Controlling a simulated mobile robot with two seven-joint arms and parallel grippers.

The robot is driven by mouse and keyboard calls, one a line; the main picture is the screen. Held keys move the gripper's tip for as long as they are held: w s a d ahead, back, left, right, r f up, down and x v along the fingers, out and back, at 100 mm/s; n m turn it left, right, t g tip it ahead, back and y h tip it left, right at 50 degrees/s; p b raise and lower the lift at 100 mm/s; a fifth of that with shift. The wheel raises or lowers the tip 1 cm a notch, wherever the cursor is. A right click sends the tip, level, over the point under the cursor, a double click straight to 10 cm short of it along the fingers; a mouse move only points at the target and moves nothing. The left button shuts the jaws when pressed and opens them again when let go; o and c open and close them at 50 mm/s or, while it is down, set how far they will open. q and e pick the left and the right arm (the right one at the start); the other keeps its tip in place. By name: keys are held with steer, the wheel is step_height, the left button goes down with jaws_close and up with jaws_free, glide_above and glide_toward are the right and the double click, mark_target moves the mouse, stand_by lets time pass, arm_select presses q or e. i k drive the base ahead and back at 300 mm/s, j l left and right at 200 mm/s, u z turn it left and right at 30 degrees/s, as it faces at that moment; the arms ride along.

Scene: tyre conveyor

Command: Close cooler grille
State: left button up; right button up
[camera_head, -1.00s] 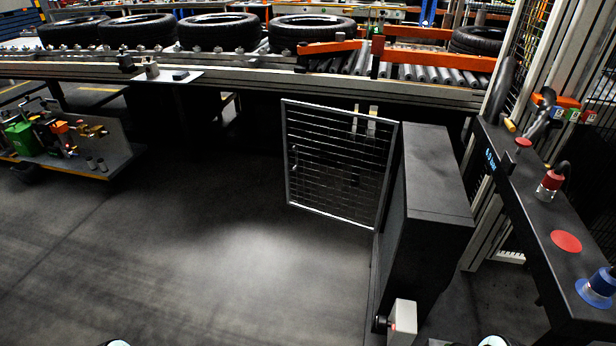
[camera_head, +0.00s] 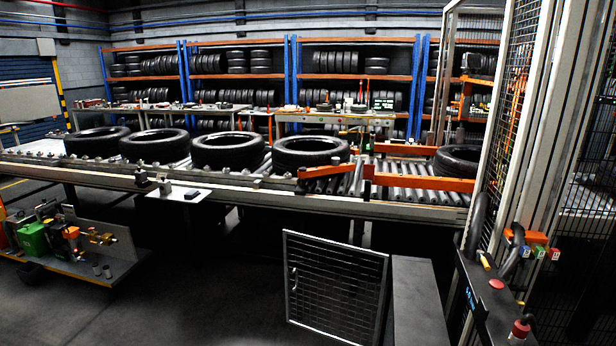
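The cooler grille (camera_head: 334,290) is a light metal frame with thin horizontal bars, in the lower middle of the head view. It stands swung out from the left side of the dark cooler cabinet (camera_head: 418,300), so it is open. Its lower edge reaches the bottom of the picture. A small handle shows near its left edge. Most of the cabinet's front and lower part is out of the picture. Neither of my grippers shows in the head view.
A roller conveyor (camera_head: 400,189) with several tyres runs behind the grille. A black control post (camera_head: 482,300) with a red button stands to the right of the cabinet. A cart (camera_head: 70,262) with a green box is at the left. Floor between cart and grille is clear.

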mark_target(284, 232)
steer(key=k+z, duration=0.1)
steer(key=k, duration=0.5)
steer(key=k+l+z, duration=0.15)
steer(key=k, duration=0.45)
steer(key=z, duration=1.6)
steer(key=i+j+z, duration=0.15)
steer(key=j, duration=0.3)
steer(key=j+z, duration=0.1)
steer(key=j, duration=0.4)
steer(key=i+j, duration=0.1)
steer(key=j, duration=0.45)
steer(key=i+j, duration=0.1)
steer(key=j, duration=0.45)
steer(key=i+j, duration=0.1)
steer(key=j, duration=0.4)
steer(key=i+j, duration=0.1)
steer(key=j, duration=0.45)
steer(key=i+j, duration=0.1)
steer(key=j, duration=0.45)
steer(key=i+j, duration=0.1)
steer(key=j, duration=0.45)
